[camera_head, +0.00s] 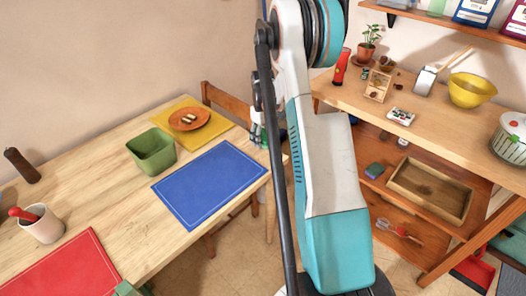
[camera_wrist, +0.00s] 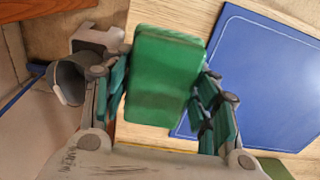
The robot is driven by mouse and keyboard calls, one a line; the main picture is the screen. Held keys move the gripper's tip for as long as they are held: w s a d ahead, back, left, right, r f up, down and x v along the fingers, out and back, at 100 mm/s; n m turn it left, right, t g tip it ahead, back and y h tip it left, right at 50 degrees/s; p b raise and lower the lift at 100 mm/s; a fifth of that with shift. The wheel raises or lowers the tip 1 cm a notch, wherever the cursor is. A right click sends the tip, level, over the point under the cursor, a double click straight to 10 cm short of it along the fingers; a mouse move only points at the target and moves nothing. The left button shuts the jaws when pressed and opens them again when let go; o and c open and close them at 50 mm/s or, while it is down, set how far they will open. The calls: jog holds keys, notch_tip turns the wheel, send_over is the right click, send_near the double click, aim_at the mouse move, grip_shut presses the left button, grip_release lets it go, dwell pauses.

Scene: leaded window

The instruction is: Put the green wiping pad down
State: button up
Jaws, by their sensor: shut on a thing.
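The green wiping pad (camera_wrist: 167,72) is a flat rectangular block with rounded corners. It sits between the fingers of my gripper (camera_wrist: 162,92), which is shut on it. In the wrist view the pad is above the wooden table edge, beside the blue mat (camera_wrist: 262,80). In the head view my arm hides most of the gripper, and the pad cannot be made out there. The gripper is near the right end of the table (camera_head: 110,185), by the blue mat (camera_head: 208,185).
On the table are a green bin (camera_head: 152,155), an orange plate (camera_head: 184,122) on a yellow mat (camera_head: 215,112), a red mat (camera_head: 65,272) and a white cup (camera_head: 42,228). A chair (camera_head: 225,103) stands behind. A workbench (camera_head: 440,115) with shelves is at right. The blue mat is bare.

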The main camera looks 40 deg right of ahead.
aim_at(263, 152)
notch_tip(263, 152, down, 6)
jog(key=shift+r+b, duration=0.1)
jog(key=shift+b, duration=0.8)
jog(key=shift+s+f, duration=0.1)
jog(key=shift+f, duration=0.2)
jog(key=shift+a+f+b, duration=0.1)
jog(key=shift+b, duration=0.25)
jog(key=shift+s+f, duration=0.1)
jog(key=shift+f, duration=0.05)
jog(key=shift+c, duration=0.9)
jog(key=o, duration=1.3)
jog(key=shift+f, duration=0.25)
jog(key=shift+r, duration=0.1)
